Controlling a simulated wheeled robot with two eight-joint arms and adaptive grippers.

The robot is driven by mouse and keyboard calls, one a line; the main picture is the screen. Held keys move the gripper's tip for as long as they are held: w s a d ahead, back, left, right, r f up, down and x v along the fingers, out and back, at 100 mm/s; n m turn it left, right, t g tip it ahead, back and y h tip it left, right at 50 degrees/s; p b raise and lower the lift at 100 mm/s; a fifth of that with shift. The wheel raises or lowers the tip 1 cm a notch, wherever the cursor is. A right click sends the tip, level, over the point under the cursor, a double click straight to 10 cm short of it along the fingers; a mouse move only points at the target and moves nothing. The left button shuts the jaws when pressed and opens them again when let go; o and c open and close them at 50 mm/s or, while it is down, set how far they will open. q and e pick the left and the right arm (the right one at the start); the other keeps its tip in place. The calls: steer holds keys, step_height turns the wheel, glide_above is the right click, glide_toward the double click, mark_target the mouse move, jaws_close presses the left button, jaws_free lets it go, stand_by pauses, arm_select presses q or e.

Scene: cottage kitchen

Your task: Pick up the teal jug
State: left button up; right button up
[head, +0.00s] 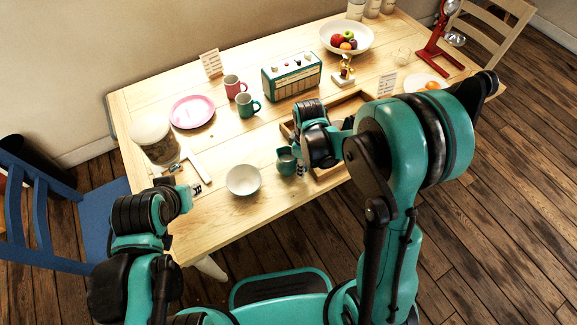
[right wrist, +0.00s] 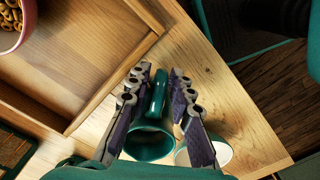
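The teal jug (head: 286,162) stands near the table's front edge, between the white bowl and the wooden tray, partly hidden by my right gripper (head: 301,168). In the right wrist view the jug (right wrist: 150,143) shows its dark green rim and its handle (right wrist: 158,92). My right gripper (right wrist: 157,82) is open, with one finger on each side of the handle and gaps showing on both sides. My left gripper (head: 197,188) is over the table's left front part, left of the white bowl, apart from the jug; its opening is too small to tell.
The white bowl (head: 243,180) is close beside the jug, and also shows in the right wrist view (right wrist: 222,152). The wooden tray (head: 328,174) lies right of the jug.

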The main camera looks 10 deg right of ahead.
step_height(320, 180, down, 2)
steer(key=shift+f+b, duration=0.25)
steer(key=shift+b, duration=0.05)
arm_select(q)
steer(key=shift+f, duration=0.55)
arm_select(e)
steer(key=shift+r, duration=0.1)
jaws_close()
steer(key=shift+r, duration=0.15)
